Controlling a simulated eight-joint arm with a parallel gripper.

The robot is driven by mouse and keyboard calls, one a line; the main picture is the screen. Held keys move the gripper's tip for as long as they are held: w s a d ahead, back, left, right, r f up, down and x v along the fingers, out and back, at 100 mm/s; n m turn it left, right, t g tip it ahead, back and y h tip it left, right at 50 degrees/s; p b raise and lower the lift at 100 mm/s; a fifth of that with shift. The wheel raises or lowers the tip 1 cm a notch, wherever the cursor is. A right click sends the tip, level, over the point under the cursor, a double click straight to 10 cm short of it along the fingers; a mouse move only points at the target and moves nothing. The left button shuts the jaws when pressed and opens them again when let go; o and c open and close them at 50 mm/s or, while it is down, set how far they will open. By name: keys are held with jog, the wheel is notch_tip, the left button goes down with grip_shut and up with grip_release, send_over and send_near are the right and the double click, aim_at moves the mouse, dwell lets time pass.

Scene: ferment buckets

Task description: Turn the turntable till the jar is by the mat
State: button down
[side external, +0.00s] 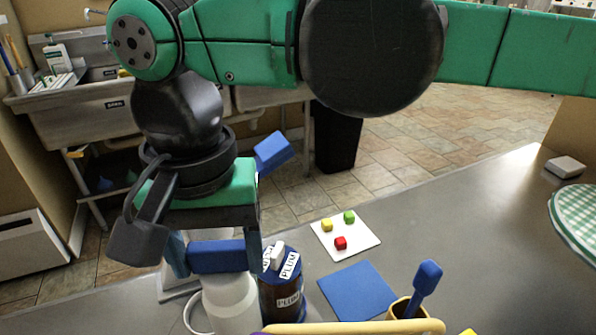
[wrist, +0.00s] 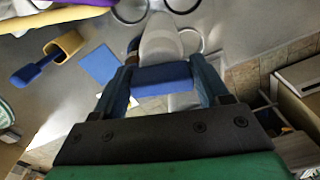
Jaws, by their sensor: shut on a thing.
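My gripper (side external: 215,262) points down, with its fingers closed on the sides of a blue block (side external: 222,250). The block also spans the fingers in the wrist view (wrist: 163,79). A white rounded vessel (side external: 230,303) is just below the block; I cannot tell if they touch. A dark jar (side external: 289,302) labelled PLUM, with a blue top, stands right of the vessel, close to my right finger. The blue mat (side external: 357,290) lies flat to the jar's right, with a small gap; it also shows in the wrist view (wrist: 99,64). I cannot make out the turntable clearly.
A white board (side external: 362,241) with three small coloured cubes lies behind the mat. A yellow container (side external: 402,308) with a blue-handled tool stands at front right. A yellow rod (side external: 350,328) crosses the lower edge. The grey table is clear farther right, up to a checked cloth (side external: 578,222).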

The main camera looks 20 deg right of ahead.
jog(key=shift+w+a+m, duration=0.1)
jog(key=shift+m, duration=2.5)
grip_release()
jog(key=shift+r, duration=0.1)
jog(key=shift+r, duration=2.75)
